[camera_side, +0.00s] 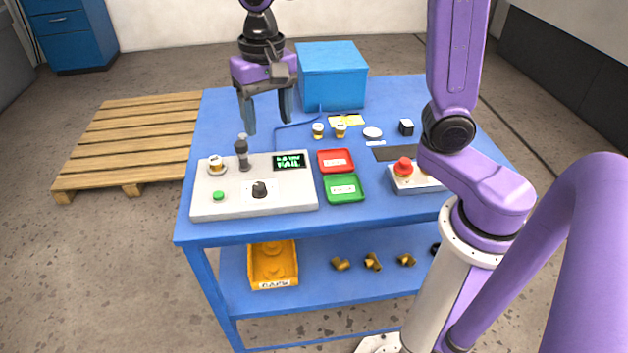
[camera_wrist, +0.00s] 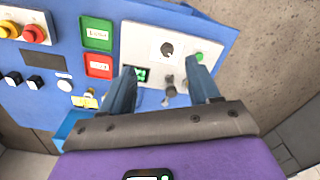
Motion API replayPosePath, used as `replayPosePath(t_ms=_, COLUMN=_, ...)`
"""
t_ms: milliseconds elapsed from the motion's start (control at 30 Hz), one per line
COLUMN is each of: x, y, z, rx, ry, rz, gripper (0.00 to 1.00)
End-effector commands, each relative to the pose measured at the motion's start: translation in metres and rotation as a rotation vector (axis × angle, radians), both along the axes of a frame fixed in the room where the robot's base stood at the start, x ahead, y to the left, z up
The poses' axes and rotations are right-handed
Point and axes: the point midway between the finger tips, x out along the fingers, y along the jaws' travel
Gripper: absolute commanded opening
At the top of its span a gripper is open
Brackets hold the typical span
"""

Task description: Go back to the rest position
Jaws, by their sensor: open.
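My gripper (camera_side: 267,112) hangs over the back left of the blue table (camera_side: 236,240), above and behind the grey test panel (camera_side: 295,199). Its two fingers are apart with nothing between them. In the wrist view my gripper (camera_wrist: 160,88) is also open and empty, and the panel (camera_wrist: 150,42) lies beyond the fingertips. The panel carries a small valve (camera_side: 216,165) at its left, a dark upright post (camera_side: 242,152), a green button (camera_side: 218,196), a black knob (camera_side: 260,190) and a display (camera_side: 289,162) with green text that seems to end in "FAIL".
A red tray (camera_side: 336,161) and a green tray (camera_side: 343,188) sit right of the panel. Behind them stand two small valves (camera_side: 318,130), a blue box (camera_side: 331,75) and a white disc (camera_side: 372,134). A red-button box (camera_side: 403,168) is at right. The lower shelf holds a yellow bin (camera_side: 273,281).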

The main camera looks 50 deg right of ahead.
Motion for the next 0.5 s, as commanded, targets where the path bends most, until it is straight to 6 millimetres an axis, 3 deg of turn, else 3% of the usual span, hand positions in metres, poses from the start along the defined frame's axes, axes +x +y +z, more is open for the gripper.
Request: replayPosePath(t_ms=500, x=-0.141, y=-0.033, z=-0.030, rx=-0.001, ry=-0.016, rz=0.908, gripper=0.61)
